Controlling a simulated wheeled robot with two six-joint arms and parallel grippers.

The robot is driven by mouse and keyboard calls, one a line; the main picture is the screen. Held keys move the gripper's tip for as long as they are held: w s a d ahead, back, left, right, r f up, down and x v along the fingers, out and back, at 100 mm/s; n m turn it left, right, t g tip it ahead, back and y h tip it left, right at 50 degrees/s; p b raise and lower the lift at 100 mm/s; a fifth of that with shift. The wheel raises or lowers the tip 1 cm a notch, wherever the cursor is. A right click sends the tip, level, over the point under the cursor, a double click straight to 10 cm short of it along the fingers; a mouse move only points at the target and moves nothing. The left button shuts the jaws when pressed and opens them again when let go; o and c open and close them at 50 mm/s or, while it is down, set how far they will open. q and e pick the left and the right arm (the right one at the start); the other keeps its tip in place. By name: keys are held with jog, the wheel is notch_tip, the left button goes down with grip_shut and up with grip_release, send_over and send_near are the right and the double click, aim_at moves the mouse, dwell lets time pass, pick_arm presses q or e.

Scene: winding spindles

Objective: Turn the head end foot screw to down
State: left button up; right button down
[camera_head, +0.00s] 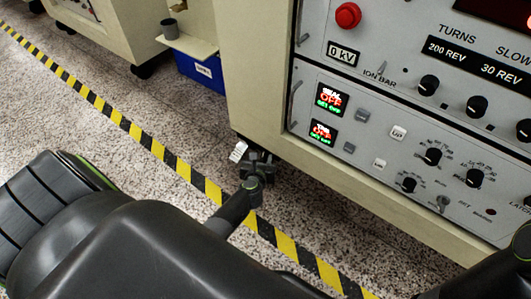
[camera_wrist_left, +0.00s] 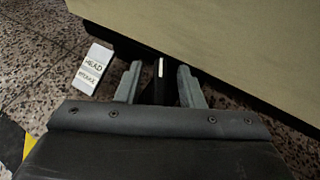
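In the left wrist view, a dark upright piece with a white line on it, which looks like the foot screw (camera_wrist_left: 158,90), stands below the edge of the beige cabinet. A white tag (camera_wrist_left: 95,67) reading "HEAD" and a blurred second line lies to its left; the tag (camera_head: 238,151) also shows in the head view. My left gripper (camera_wrist_left: 160,78) is open, with one finger on each side of the dark piece and gaps visible. My right gripper is out of view.
The beige cabinet (camera_head: 240,70) with its control panel (camera_head: 380,130) rises close above the left gripper. Yellow-black tape (camera_head: 150,141) crosses the speckled floor. A blue bin (camera_head: 205,72) and a grey cup (camera_head: 169,28) are by a farther cabinet.

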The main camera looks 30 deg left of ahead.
pick_arm(q)
jog(key=shift+c, duration=0.2)
grip_shut()
dwell(0.3)
